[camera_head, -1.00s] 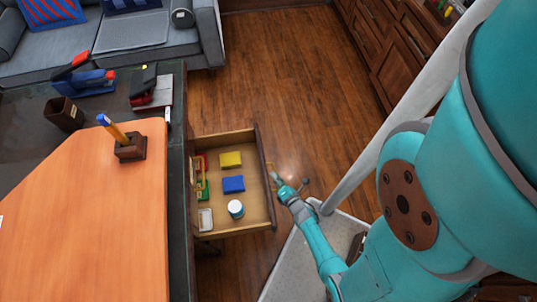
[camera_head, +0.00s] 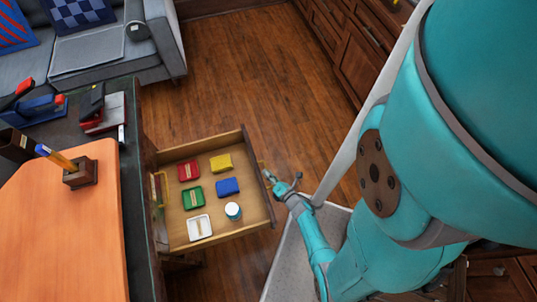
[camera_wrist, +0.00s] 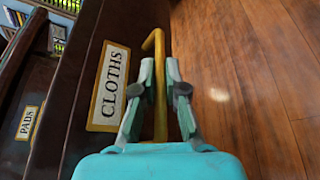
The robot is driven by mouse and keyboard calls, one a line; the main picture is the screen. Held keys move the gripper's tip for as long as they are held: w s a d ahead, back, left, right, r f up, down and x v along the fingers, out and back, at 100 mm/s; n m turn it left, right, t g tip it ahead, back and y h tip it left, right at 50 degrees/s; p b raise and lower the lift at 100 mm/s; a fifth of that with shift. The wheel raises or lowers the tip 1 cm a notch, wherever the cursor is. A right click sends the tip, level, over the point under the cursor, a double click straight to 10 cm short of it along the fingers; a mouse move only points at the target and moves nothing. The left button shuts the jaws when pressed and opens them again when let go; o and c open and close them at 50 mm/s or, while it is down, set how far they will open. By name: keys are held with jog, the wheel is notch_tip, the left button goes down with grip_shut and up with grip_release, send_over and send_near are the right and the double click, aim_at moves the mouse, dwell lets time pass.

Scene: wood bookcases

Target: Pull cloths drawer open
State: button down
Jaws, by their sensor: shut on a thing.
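The cloths drawer (camera_head: 177,242) stands pulled out from the dark desk in the head view. In it lie red, yellow, green and blue blocks or folded cloths, a white tray and a white-lidded round jar. In the wrist view its dark front bears the label CLOTHS (camera_wrist: 109,86). My gripper (camera_wrist: 160,70) is shut on the yellow bar handle (camera_wrist: 158,45), one finger on each side. In the head view my gripper (camera_head: 271,178) is at the drawer's right-hand front.
The dark desk (camera_head: 133,190) has an orange top, a pencil holder (camera_head: 80,173) and staplers. A drawer labelled PADS (camera_wrist: 27,122) shows beside the cloths drawer. A grey sofa (camera_head: 100,50) stands at the back left. Open wood floor (camera_head: 240,70) lies beyond the drawer.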

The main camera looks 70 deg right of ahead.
jog(key=c, duration=1.2)
grip_release()
jog(key=shift+r, duration=5)
